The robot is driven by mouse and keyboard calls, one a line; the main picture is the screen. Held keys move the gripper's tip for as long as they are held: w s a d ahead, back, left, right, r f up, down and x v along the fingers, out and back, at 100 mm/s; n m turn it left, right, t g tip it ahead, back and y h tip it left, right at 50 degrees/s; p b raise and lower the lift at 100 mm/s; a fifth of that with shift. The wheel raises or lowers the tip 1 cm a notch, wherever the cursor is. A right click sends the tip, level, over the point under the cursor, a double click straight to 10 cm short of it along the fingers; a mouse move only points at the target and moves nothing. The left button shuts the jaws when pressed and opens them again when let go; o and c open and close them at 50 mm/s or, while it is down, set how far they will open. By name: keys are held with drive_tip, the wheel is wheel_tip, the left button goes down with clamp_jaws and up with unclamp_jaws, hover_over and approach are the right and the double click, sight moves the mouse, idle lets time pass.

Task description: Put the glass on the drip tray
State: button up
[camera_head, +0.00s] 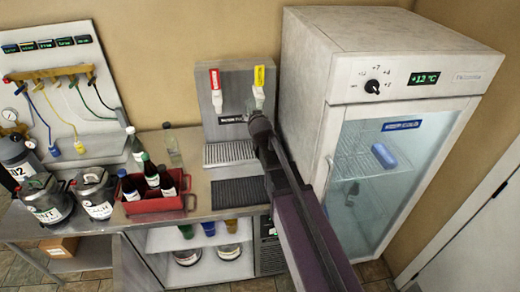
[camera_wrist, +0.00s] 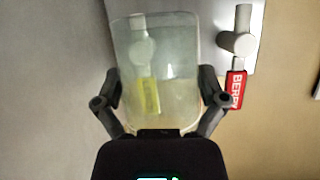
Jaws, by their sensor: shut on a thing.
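My gripper (camera_wrist: 160,98) is shut on a clear glass (camera_wrist: 180,55), one finger on each side of it. A yellow-labelled tap (camera_wrist: 148,92) shows through the glass; I cannot tell whether the glass holds liquid. In the head view my gripper (camera_head: 259,125) is just below the yellow-labelled tap (camera_head: 259,88), and the arm hides the glass. The drip tray (camera_head: 228,153), a pale slatted grate, lies at the foot of the tap tower (camera_head: 232,110). My gripper is above its right end. The tray's middle looks empty.
A black ribbed mat (camera_head: 238,192) lies in front of the tray. A red crate of bottles (camera_head: 155,205) and a clear bottle (camera_head: 172,148) stand to the left. A tall glass-door fridge (camera_head: 385,150) stands close on the right. The red-labelled tap (camera_head: 216,90) is beside the yellow one.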

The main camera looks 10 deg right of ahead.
wheel_tip(320, 180, down, 19)
drive_tip(key=d+b, duration=0.1)
drive_tip(key=b, duration=1.8)
drive_tip(key=shift+s+d+f+h, duration=0.2)
drive_tip(key=shift+s+d+h, duration=0.1)
drive_tip(key=shift+h, duration=0.1)
drive_tip(key=w+d, duration=0.1)
drive_tip(key=w, duration=0.3)
drive_tip(key=w+f+b, duration=0.1)
drive_tip(key=w, duration=0.4)
drive_tip(key=w+d, duration=0.1)
drive_tip(key=w, duration=0.4)
drive_tip(key=shift+w+d+f, duration=0.15)
drive_tip(key=shift+w+d, duration=0.1)
drive_tip(key=shift+d, duration=0.05)
drive_tip(key=shift+w, duration=0.5)
drive_tip(key=shift+w+d+f+b, duration=0.1)
drive_tip(key=shift+w+f+b, duration=0.15)
drive_tip(key=shift+b, duration=0.25)
drive_tip(key=shift+s+f+b, duration=0.1)
drive_tip(key=shift+f+b, duration=1.45)
drive_tip(key=shift+f, duration=0.05)
drive_tip(key=shift+f, duration=0.1)
